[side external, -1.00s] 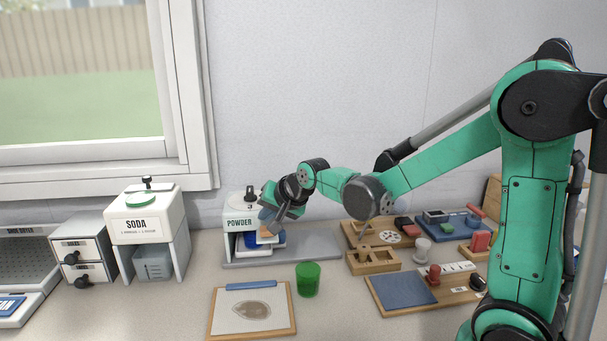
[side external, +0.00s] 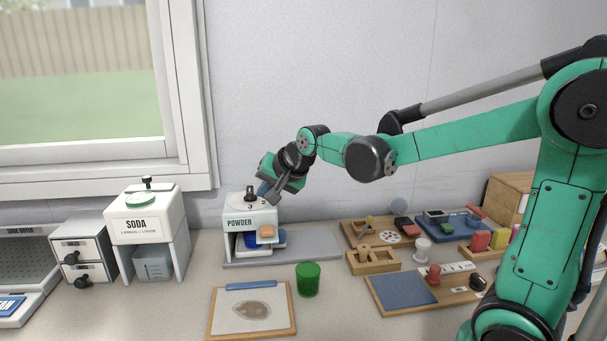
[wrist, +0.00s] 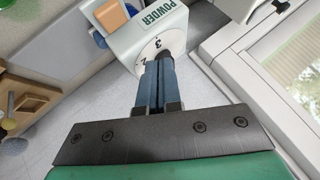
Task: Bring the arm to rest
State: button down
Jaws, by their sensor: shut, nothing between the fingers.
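My gripper (side external: 262,190) is at the end of the green arm, just above and beside the top of the white POWDER dispenser (side external: 238,222). In the wrist view its two blue fingers (wrist: 157,85) are shut together with nothing between them. They point toward the dispenser's white top (wrist: 150,45), partly hiding the dial there. A dark knob (side external: 250,194) stands on that top. I cannot tell whether the fingertips touch the knob.
The SODA dispenser (side external: 145,213) stands left, beside a drawer unit (side external: 82,257). A green cup (side external: 308,280) and a clipboard (side external: 252,308) are in front. Wooden trays with small items, including a blue pad (side external: 403,291), fill the right. The wall and window are behind.

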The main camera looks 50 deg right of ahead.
dwell(0.3)
jog(key=s+a+f+n+g, duration=0.1)
jog(key=s+a+f+n, duration=0.1)
jog(key=s+a+n, duration=0.2)
jog(key=s+a+f+n+g+y, duration=0.1)
jog(key=s+a+n, duration=0.3)
jog(key=s, duration=0.6)
jog(key=f+n, duration=0.1)
jog(key=n, duration=0.1)
jog(key=shift+n, duration=0.4)
